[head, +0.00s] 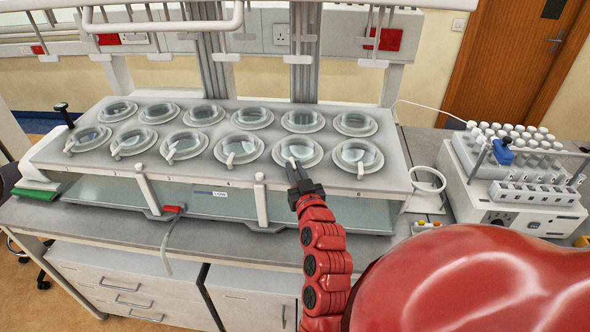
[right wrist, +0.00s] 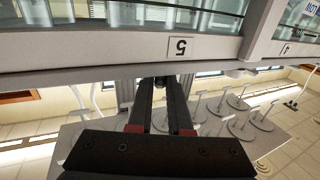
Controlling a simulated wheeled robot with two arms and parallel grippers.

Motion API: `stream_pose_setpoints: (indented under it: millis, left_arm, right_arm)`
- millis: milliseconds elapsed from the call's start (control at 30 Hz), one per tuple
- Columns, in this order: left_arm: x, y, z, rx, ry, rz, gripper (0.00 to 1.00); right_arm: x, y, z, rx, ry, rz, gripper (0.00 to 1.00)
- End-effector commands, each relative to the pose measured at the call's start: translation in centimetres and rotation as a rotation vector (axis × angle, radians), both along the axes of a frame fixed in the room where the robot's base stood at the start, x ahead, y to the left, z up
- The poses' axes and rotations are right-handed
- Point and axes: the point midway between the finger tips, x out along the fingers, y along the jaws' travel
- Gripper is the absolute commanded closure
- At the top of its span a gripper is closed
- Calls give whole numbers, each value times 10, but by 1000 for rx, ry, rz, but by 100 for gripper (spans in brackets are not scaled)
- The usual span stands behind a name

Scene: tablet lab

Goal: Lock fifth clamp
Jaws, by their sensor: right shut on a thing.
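The dissolution bath's top plate (head: 225,172) carries two rows of round clear vessels with small pale clamp levers at the front ones. My right gripper (head: 294,172) is at the front edge of the fifth front-row vessel (head: 297,150), counted from the left. It is shut on the fifth clamp, which is mostly hidden by the fingers. In the right wrist view the gripper (right wrist: 160,85) has its dark fingers reaching to the plate edge, just below the number 5 label (right wrist: 181,47). My left gripper is not in view.
The fourth clamp (head: 230,158) and sixth clamp (head: 360,170) flank my right gripper closely. A white overhead rail (head: 165,27) with hanging rods runs above the vessels. A sampler with vials (head: 515,190) stands at the right. A white ring (head: 427,179) sits beside the bath.

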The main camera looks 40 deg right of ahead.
Motion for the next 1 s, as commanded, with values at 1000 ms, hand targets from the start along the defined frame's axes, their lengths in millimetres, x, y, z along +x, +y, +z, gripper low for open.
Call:
stream_pose_setpoints:
  millis: [1000]
  left_arm:
    - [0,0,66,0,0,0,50]
  right_arm:
    - [2,3,-4,3,7,-385,100]
